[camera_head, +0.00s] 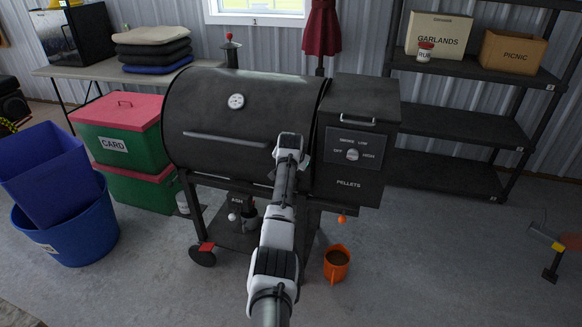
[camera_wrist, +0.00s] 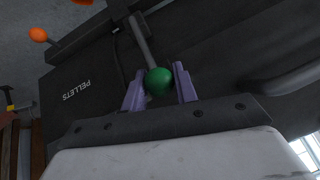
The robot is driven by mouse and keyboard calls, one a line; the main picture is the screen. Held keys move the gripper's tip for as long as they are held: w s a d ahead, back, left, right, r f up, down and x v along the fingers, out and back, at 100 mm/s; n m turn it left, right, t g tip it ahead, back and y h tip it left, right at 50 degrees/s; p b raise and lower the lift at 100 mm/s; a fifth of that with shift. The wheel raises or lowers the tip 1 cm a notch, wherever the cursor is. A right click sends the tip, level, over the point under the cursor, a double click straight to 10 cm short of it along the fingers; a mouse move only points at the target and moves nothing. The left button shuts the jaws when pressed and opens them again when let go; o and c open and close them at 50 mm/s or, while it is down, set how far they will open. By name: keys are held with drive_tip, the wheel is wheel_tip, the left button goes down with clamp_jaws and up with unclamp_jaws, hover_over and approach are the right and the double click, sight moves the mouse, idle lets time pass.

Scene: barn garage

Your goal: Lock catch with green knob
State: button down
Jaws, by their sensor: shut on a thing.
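In the wrist view, the green knob (camera_wrist: 158,81) is a ball on the end of a grey rod (camera_wrist: 141,40), the catch's lever. My gripper (camera_wrist: 159,74) has its two purple fingers on either side of the knob and is shut on it. The rod runs away from the fingers to a dark bracket beside the box marked PELLETS (camera_wrist: 70,110). In the head view my arm reaches to the gap between the smoker's barrel (camera_head: 220,115) and the pellet box (camera_head: 350,200). There the knob and my fingertips are hidden behind my wrist.
An orange knob (camera_head: 341,219) hangs below the pellet box, above an orange bucket (camera_head: 336,264). Green crates (camera_head: 135,148) and blue tubs (camera_head: 75,235) stand left; dark shelves (camera_head: 455,120) stand behind right. The floor at front right is mostly clear.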

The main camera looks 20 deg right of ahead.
drive_tip(key=shift+w+d+r, duration=0.2)
drive_tip(key=shift+w, duration=0.15)
idle(0.3)
drive_tip(key=c, duration=1.1)
unclamp_jaws()
drive_tip(key=shift+f, duration=0.1)
drive_tip(key=b+v, duration=0.3)
drive_tip(key=v, duration=1.1)
drive_tip(key=shift+f, duration=0.1)
